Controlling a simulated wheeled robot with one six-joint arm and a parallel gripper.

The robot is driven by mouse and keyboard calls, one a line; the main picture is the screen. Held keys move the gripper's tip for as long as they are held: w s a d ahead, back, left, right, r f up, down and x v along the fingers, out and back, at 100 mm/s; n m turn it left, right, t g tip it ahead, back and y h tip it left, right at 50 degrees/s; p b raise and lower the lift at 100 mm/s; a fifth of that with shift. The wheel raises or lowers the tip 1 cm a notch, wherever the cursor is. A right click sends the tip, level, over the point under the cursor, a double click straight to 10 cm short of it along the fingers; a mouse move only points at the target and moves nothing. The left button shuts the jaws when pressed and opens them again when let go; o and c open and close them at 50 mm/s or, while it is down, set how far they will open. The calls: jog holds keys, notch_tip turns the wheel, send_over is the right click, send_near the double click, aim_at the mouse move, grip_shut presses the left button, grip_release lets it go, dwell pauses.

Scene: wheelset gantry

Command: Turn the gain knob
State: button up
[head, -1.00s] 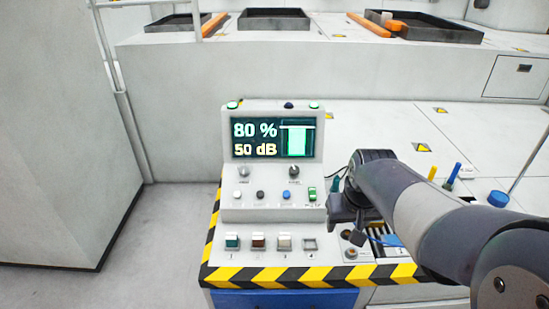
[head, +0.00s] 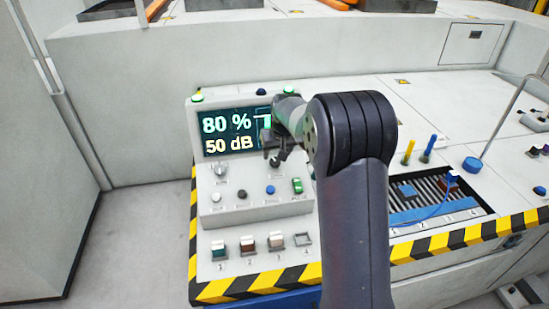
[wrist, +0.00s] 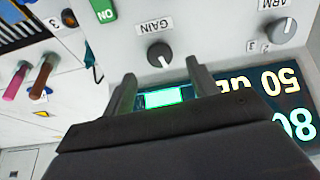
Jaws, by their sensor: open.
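The gain knob (wrist: 160,54) is a dark round knob with a pale pointer line, under an upside-down GAIN label in the wrist view. It sits on the light grey control console (head: 212,215). My gripper (wrist: 160,74) is open, with its two fingers apart and nothing between them. In the wrist view the fingertips stand just short of the knob, one to each side of its line; contact is not visible. In the head view my gripper (head: 277,157) is in front of the right-hand knob and partly hides it. The console screen (head: 228,133) reads 80 % and 50 dB.
A second knob labelled ARM (wrist: 284,32) is beside the gain knob. A green switch (head: 297,186), small round buttons and a row of numbered switches (head: 248,244) lie below. My arm covers the console's right side. Coloured pegs (head: 427,148) stand further right.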

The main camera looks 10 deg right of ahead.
aim_at(275, 161)
jog(key=shift+x, duration=2.55)
jog(key=shift+c, duration=0.6)
jog(key=c, duration=0.9)
jog(key=shift+m, duration=0.4)
jog(key=m+b, duration=0.1)
jog(key=m, duration=0.2)
jog(key=shift+m, duration=2)
jog(key=shift+t, duration=0.3)
